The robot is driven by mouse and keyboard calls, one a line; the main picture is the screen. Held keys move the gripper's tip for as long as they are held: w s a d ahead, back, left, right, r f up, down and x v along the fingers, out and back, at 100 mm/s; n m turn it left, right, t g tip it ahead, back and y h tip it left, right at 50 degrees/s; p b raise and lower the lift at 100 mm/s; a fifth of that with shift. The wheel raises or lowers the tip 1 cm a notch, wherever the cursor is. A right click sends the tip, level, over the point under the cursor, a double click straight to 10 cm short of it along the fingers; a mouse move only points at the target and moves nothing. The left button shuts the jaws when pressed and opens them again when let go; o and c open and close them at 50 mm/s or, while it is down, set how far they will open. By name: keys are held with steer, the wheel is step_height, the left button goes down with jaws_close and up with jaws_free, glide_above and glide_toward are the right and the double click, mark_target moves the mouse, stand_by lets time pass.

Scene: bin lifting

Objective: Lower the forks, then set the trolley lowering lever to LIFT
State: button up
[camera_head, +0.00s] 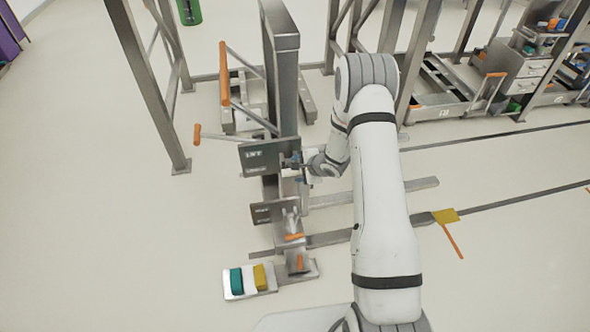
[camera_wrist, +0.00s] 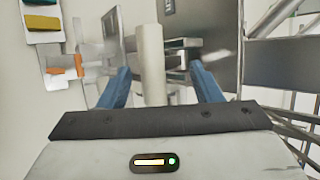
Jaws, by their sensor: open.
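The lifting trolley has a grey upright mast (camera_head: 285,75) in the head view. Long grey bars that look like its forks (camera_head: 400,187) lie low near the floor. A dark plate with partly legible text resembling LIFT (camera_head: 262,156) is fixed on the mast, and a second dark plate (camera_head: 265,212) sits below it. My gripper (camera_head: 296,160) is at the right side of the upper plate. In the wrist view my gripper (camera_wrist: 163,88) is open, its blue fingers on either side of a pale cylindrical bar (camera_wrist: 151,62), possibly the lever. Contact cannot be told.
A tray (camera_head: 229,290) with a teal pad (camera_head: 236,281) and a yellow pad (camera_head: 260,278) stands by the trolley's foot. Grey frame posts (camera_head: 150,90) and carts (camera_head: 440,90) stand behind. The floor at left is clear.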

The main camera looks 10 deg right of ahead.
steer(key=shift+v, duration=2.55)
